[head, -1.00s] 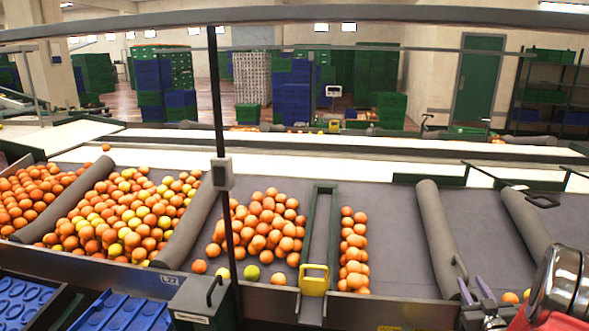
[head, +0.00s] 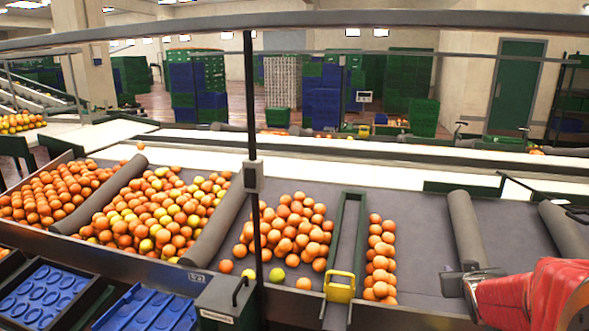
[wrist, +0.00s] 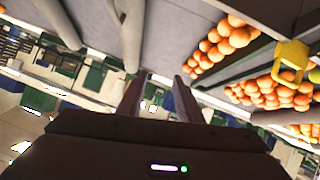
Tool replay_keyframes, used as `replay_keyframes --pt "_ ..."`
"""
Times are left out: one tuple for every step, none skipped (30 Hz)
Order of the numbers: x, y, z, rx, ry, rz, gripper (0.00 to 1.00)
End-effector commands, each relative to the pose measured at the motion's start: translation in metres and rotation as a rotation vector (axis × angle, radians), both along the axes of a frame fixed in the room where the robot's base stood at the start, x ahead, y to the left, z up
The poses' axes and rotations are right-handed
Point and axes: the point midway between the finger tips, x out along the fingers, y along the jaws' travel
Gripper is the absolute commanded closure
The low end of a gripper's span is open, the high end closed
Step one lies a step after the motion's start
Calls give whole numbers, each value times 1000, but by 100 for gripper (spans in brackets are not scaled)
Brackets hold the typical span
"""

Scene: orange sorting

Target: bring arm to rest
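My gripper (wrist: 160,78) shows in the wrist view with its two dark fingers apart and nothing between them. My red arm (head: 535,298) is at the lower right of the head view, near the front edge of the sorting table (head: 420,240). Oranges (head: 290,228) lie in sloping lanes at the left and middle of the table. Some also show at the upper right of the wrist view (wrist: 228,40). The wrist view is strongly tilted.
A yellow latch (head: 340,287) sits at the end of a green divider (head: 347,235). Grey rollers (head: 466,232) cross the right side. Blue trays (head: 145,310) are at the lower left. A dark post (head: 252,130) stands in front. The lane beside the orange column is bare.

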Motion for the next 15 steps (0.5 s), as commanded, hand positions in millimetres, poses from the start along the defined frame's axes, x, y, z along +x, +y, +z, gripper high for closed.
replay_keyframes --pt "-5 13 7 7 14 3 68" --pt "-9 19 10 13 25 1 68" --pt "-15 28 13 20 40 1 68" --pt "-19 34 15 26 52 1 68" --pt "-24 41 17 33 63 0 68" --pt "-30 50 20 42 78 1 68" --pt "-34 56 21 48 90 1 68" --pt "-39 63 23 55 101 2 68" --pt "-46 72 25 65 117 2 68" --pt "-52 78 27 72 129 4 68" --pt "-57 85 28 79 140 6 68" --pt "-65 93 30 89 156 7 68" --pt "-71 100 31 96 168 9 68" --pt "-77 107 31 104 181 11 68" --pt "-85 115 33 114 196 14 68"
